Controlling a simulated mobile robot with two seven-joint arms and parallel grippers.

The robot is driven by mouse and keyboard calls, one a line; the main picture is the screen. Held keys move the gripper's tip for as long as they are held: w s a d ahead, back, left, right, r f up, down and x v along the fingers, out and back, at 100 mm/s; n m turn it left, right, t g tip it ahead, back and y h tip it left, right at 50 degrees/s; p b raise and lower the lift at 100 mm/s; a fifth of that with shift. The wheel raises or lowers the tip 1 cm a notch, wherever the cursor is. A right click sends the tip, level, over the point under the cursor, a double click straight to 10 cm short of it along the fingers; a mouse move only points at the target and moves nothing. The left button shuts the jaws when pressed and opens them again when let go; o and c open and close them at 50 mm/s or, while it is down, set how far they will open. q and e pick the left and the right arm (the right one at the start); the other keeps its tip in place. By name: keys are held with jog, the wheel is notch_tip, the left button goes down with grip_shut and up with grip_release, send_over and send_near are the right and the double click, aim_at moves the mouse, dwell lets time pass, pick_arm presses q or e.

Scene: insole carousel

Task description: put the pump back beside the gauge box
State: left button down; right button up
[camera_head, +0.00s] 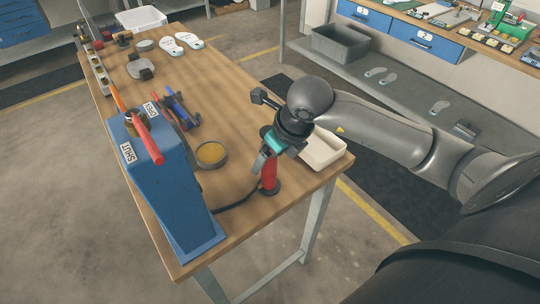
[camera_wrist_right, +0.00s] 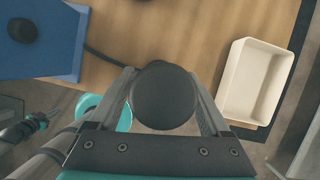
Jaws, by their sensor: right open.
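The pump (camera_head: 269,178) is a red upright cylinder with a dark round foot, standing on the wooden table near its front right edge. The gauge box (camera_head: 165,180) is the tall blue box with SHUT and OPEN labels and a red lever, to the pump's left; blue also shows in the right wrist view (camera_wrist_right: 45,55). A dark hose runs between pump and box. My right gripper (camera_head: 268,156) is open at the pump's top. In the right wrist view its fingers (camera_wrist_right: 160,78) stand either side of the pump's dark round top (camera_wrist_right: 165,97). My left gripper is not seen.
A cream tray (camera_head: 322,150) stands close right of the pump, at the table edge; it shows in the right wrist view (camera_wrist_right: 257,82). A round brass-coloured dish (camera_head: 211,154) and blue-handled tool (camera_head: 180,108) lie near the box. White insoles (camera_head: 180,44) lie farther back.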

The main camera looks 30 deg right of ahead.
jog(key=p+v, duration=0.1)
jog(key=v, duration=1.1)
